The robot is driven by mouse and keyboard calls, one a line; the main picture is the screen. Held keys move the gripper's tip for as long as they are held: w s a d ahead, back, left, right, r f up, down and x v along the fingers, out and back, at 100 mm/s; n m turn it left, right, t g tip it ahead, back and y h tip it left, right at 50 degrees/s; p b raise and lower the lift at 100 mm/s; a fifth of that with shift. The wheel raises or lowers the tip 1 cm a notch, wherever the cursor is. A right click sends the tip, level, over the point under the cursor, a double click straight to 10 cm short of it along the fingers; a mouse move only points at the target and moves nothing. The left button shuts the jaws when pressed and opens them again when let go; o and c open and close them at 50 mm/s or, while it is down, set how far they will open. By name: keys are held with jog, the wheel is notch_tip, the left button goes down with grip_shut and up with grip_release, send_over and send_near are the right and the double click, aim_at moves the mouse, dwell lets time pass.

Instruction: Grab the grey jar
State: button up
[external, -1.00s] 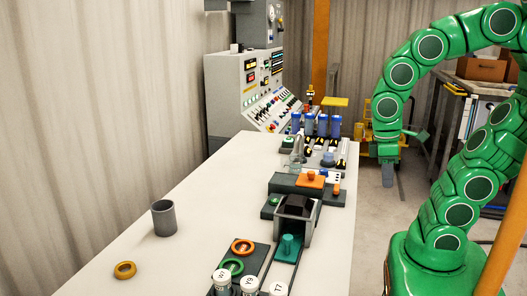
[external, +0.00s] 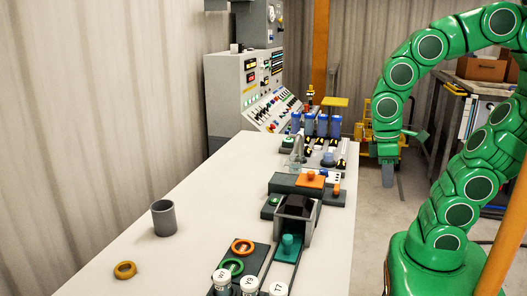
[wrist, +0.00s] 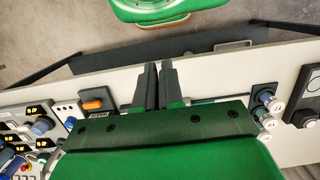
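The grey jar (external: 163,218) is an open-topped cylinder standing upright on the left part of the white table in the external view. I do not make it out in the wrist view. My gripper (external: 388,178) hangs from the green arm, pointing down, in the upper right of the external view, well away from the jar.
A dark grey open box (external: 297,232), an orange block (external: 311,180) and several white-capped vials (external: 249,286) line the table's right side. The white table (external: 205,190) is clear around the jar.

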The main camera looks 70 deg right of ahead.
jog(key=o, duration=1.7)
jog(key=w+a+r+m+t+y, duration=0.1)
jog(key=w+a+m+y, duration=0.3)
jog(key=w+a, duration=0.65)
jog(key=w+a+r+m+y, duration=0.1)
jog(key=w+a+m+y, duration=0.4)
jog(key=w, duration=1)
jog(key=w+a+f+m+t+y, duration=0.2)
jog(key=w+m+t, duration=0.15)
jog(key=w, duration=1.05)
jog(key=m+t, duration=0.5)
jog(key=m, duration=0.8)
send_near(153, 213)
jog(key=shift+x, duration=4.1)
